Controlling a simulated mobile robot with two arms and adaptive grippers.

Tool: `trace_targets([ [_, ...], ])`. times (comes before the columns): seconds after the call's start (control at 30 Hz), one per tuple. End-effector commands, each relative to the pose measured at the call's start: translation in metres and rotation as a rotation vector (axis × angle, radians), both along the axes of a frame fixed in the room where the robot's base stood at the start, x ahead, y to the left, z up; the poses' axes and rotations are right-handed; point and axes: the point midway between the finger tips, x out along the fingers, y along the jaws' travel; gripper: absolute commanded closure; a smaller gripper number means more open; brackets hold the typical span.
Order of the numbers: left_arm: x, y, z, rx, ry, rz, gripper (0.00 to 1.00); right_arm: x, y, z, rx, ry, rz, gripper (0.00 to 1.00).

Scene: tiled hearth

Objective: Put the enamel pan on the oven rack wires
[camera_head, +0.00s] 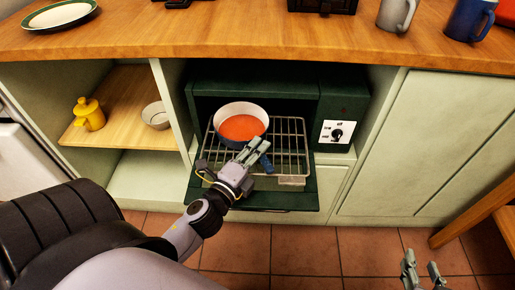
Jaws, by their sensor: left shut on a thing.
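The enamel pan (240,127) has a pale rim, an orange inside and a blue handle (265,163). It is upright over the back left part of the oven rack wires (289,140), which are pulled out above the lowered oven door. I cannot tell whether its base touches the wires. My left gripper (256,151) is shut on the pan by its handle side, and its fingers hide part of the handle. My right gripper (422,268) is open and empty at the bottom right, above the floor tiles.
The dark green oven (345,97) sits in a cabinet under the wooden counter (220,32). A shelf at left holds a yellow pot (90,115) and a bowl (156,116). A plate, mugs and dark items stand on the counter. The right side of the rack is clear.

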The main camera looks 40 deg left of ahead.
Motion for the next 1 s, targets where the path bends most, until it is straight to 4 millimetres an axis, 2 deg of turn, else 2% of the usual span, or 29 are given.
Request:
trace_targets([
  [0.07, 0.0, 0.0, 0.001, 0.002, -0.004, 0.0, 1.0, 0.001, 0.001, 0.002, 0.003, -0.012, 0.001, 0.67],
  [0.1, 0.0, 0.0, -0.001, 0.0, 0.0, 0.0, 0.87, 0.002, 0.001, 0.002, 0.004, -0.015, 0.001, 0.67],
  [0.4, 0.0, 0.0, -0.001, 0.0, 0.0, 0.0, 0.68, 0.001, 0.001, 0.002, 0.003, -0.012, 0.001, 0.67],
  [0.73, 0.0, 0.0, 0.001, 0.0, 0.0, 0.0, 0.68, 0.001, 0.001, 0.001, 0.002, -0.005, 0.002, 0.67],
  [0.83, 0.0, 0.0, 0.004, 0.001, 0.0, 0.0, 0.68, -0.005, -0.003, -0.004, -0.01, 0.043, -0.004, 0.67],
  [0.87, -0.002, 0.0, 0.004, 0.0, 0.001, 0.0, 0.68, -0.007, -0.004, -0.007, -0.013, 0.057, -0.005, 0.67],
  [1.0, -0.03, -0.001, 0.001, -0.004, 0.005, 0.004, 0.68, 0.001, 0.0, 0.001, 0.001, -0.006, 0.0, 0.67],
])
